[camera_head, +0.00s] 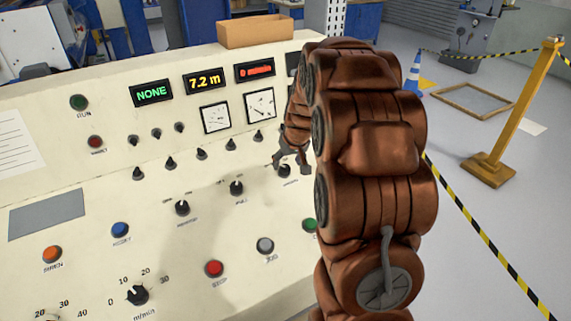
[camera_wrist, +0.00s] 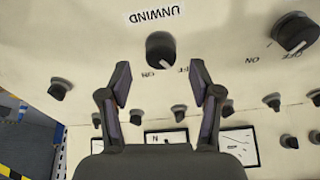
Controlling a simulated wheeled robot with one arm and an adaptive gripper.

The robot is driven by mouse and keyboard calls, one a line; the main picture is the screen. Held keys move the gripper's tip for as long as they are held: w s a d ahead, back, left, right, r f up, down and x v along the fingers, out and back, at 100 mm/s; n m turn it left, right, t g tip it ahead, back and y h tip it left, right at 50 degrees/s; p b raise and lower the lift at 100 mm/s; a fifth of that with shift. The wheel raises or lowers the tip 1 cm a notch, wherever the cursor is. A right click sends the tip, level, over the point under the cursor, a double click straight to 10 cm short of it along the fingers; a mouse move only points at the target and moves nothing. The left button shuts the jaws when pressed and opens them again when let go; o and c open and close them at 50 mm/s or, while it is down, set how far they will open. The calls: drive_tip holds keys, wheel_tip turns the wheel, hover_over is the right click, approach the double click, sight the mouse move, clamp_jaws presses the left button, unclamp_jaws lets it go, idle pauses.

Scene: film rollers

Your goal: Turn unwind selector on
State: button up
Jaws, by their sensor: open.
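The unwind selector is a black round knob (camera_wrist: 160,48) on the cream panel, with the label UNWIND upside down above it in the wrist view. ON and OFF marks sit just below it there. Its small white pointer lies near the OFF mark, but its exact setting is hard to tell. My gripper (camera_wrist: 160,76) is open, its two fingers on either side of and just short of the knob, holding nothing. In the head view my gripper (camera_head: 290,163) is over the right part of the panel, close to the unwind knob (camera_head: 285,171), which it partly hides.
A similar selector (camera_wrist: 297,33) lies to the right in the wrist view. Small knobs (camera_head: 201,154) and gauges (camera_head: 261,106) stand behind my gripper on the panel. A red stop button (camera_head: 214,269) and a grey jog button (camera_head: 265,245) are nearer the front.

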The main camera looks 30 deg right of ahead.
sight(285, 170)
drive_tip(key=shift+x, duration=1.45)
drive_tip(key=shift+a, duration=0.1)
drive_tip(key=shift+c, duration=0.2)
drive_tip(key=c, duration=1.1)
